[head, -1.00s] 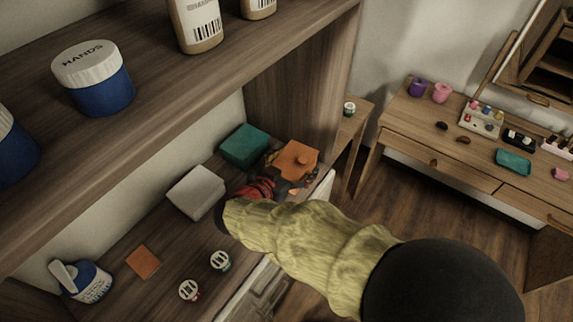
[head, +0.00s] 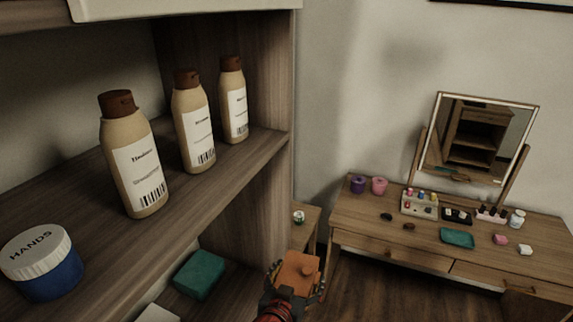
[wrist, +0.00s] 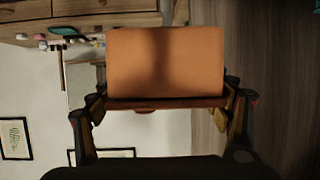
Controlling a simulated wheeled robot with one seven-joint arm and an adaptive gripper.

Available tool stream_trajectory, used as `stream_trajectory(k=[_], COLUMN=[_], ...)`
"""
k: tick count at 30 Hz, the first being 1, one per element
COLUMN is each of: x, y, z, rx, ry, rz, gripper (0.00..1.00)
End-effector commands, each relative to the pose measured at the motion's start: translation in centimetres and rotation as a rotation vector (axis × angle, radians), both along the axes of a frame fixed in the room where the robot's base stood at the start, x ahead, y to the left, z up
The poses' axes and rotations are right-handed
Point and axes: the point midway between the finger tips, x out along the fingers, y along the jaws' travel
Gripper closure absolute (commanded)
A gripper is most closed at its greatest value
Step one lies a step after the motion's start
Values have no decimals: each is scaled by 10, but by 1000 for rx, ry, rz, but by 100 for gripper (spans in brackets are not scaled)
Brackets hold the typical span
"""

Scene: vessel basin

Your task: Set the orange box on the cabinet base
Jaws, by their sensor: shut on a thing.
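In the wrist view the orange box (wrist: 165,65) fills the upper middle, between the two fingers of my gripper (wrist: 164,106). The fingers are shut on its sides. The cabinet base (head: 228,291) shows as a brown wooden surface below the shelf, at the lower left of my gripper. The box is near the cabinet's right end. Most of the base is out of view.
A teal box (head: 199,274) stands on the cabinet base, left of my gripper. The shelf (head: 205,195) above holds several lotion bottles (head: 193,125) and a blue jar (head: 42,270). A dressing table (head: 390,225) with a mirror and small items stands at the right.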

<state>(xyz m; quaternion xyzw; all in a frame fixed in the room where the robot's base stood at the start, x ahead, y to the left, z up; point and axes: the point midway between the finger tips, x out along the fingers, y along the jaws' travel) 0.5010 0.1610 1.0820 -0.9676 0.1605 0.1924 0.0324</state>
Motion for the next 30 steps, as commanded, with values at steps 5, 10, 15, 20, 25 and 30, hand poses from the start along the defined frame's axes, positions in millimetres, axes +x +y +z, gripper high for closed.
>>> stream_trajectory(k=[5, 10, 15, 20, 25, 30], x=[32, 57, 71, 74, 67, 52], y=[-36, -71, -99, -122, -144, -157], z=[-14, -38, -69, -103, -146, -186], rx=[-4, -3, -3, -2, 1, 2], ry=[2, 6, 8, 9, 10, 8], rz=[8, 50, 106, 162, 228, 288], gripper=[58, 58, 58, 58, 58, 58])
